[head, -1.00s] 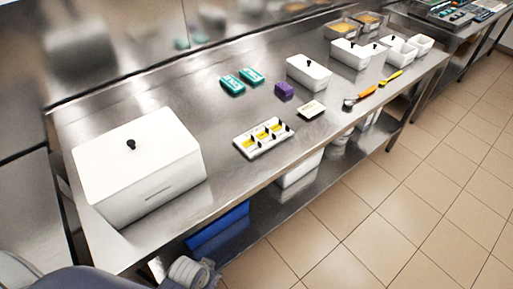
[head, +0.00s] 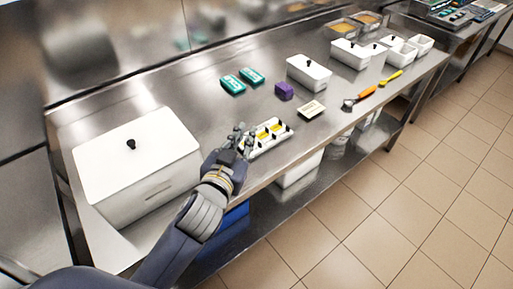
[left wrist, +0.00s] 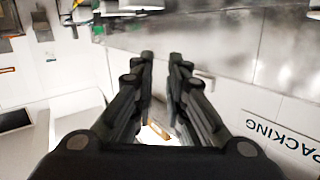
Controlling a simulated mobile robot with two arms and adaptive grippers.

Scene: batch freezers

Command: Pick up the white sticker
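A small flat white piece (head: 312,110), which may be the white sticker, lies on the steel table, right of a purple block (head: 284,90). A white tray (head: 262,149) with yellow inserts and dark pegs sits near the table's front edge. My left gripper (head: 241,138) is at the tray's left end and hides part of it; I cannot tell whether it touches. In the left wrist view, the two fingers (left wrist: 161,58) are apart with nothing visible between their tips. My right gripper is not in view.
A large white lidded box (head: 140,165) stands left of my left arm. Two teal packs (head: 241,81) lie behind the tray. A lidded white container (head: 308,73), an orange-handled tool (head: 360,97) and more containers stand farther right. Bare steel lies between the big box and teal packs.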

